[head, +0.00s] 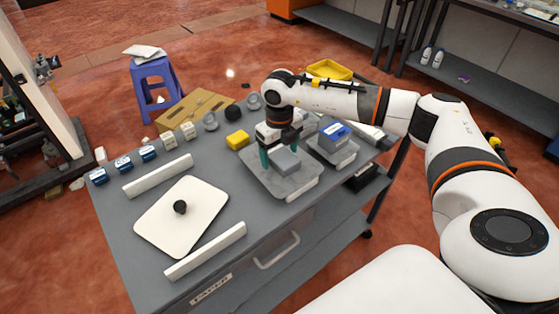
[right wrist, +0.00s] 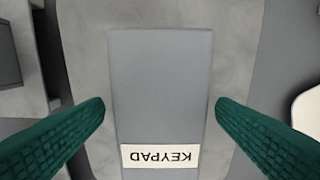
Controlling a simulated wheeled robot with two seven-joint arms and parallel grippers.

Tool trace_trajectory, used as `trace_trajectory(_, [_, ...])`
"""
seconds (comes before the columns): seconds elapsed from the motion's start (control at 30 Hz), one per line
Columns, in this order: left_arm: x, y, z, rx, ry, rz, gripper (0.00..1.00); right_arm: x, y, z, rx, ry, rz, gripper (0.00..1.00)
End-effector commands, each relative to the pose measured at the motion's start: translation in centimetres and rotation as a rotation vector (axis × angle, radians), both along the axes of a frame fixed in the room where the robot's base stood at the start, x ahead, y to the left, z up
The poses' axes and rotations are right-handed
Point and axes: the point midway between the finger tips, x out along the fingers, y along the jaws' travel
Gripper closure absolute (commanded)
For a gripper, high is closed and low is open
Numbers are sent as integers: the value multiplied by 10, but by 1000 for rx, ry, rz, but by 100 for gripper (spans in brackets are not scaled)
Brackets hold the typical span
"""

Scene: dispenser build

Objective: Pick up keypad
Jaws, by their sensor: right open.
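The keypad (right wrist: 160,85) is a grey block with a white KEYPAD label, upside down in the right wrist view. It lies on a grey tray (right wrist: 85,25) and also shows in the head view (head: 287,161). My right gripper (right wrist: 160,118) is open, with its green fingers on either side of the keypad and a visible gap to each edge. In the head view the right gripper (head: 279,160) points down over the tray (head: 296,187). The tray stands on the grey table (head: 215,268). My left gripper is out of view.
A blue box (head: 335,133) on another grey tray stands right of the gripper.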

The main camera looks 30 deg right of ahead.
Motion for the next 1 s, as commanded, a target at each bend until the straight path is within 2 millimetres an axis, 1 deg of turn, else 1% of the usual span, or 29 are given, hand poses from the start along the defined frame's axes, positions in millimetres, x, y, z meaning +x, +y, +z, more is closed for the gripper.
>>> trace_trajectory(0.13, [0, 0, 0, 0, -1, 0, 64, 0, 0, 0, 0, 0, 0, 20])
trace_trajectory(0.17, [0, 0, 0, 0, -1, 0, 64, 0, 0, 0, 0, 0, 0, 23])
trace_trajectory(0.3, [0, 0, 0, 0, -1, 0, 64, 0, 0, 0, 0, 0, 0, 46])
trace_trajectory(0.47, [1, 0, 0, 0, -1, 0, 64, 0, 0, 0, 0, 0, 0, 72])
trace_trajectory(0.67, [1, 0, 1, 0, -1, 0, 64, 1, 0, 2, 0, -2, 0, 73])
trace_trajectory(0.8, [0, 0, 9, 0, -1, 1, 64, 1, 0, 11, 0, -4, 0, 73])
trace_trajectory(0.83, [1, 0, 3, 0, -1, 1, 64, 2, 0, 12, 1, -6, 0, 73])
trace_trajectory(0.87, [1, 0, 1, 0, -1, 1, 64, 2, 0, 16, 2, -7, 1, 73])
trace_trajectory(1.0, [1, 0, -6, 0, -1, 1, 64, 2, 0, 45, 2, -7, 1, 73])
